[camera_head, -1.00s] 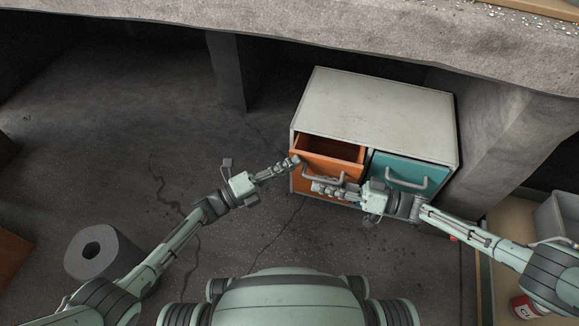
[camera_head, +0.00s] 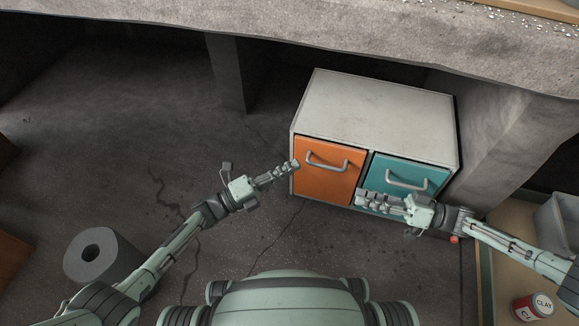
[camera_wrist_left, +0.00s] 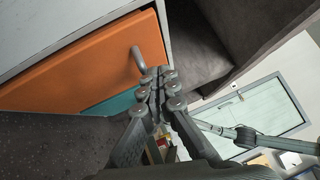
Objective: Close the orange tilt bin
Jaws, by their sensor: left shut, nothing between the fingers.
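The orange tilt bin (camera_head: 327,180) is the left front of a white cabinet (camera_head: 380,112). Its face looks flush with the cabinet and no opening shows above it. It has a grey bar handle (camera_head: 325,163). My left gripper (camera_head: 294,165) is shut and empty at the bin's left edge; I cannot tell whether it touches. In the left wrist view the closed fingers (camera_wrist_left: 160,88) overlap the orange face (camera_wrist_left: 90,70) near its handle (camera_wrist_left: 138,60). My right gripper (camera_head: 362,199) is in front of the lower teal bin; its jaw opening is unclear.
The teal bin (camera_head: 410,175), with its own handle, sits shut beside the orange one. A concrete slab (camera_head: 330,35) overhangs behind. The floor left of the cabinet is mostly clear.

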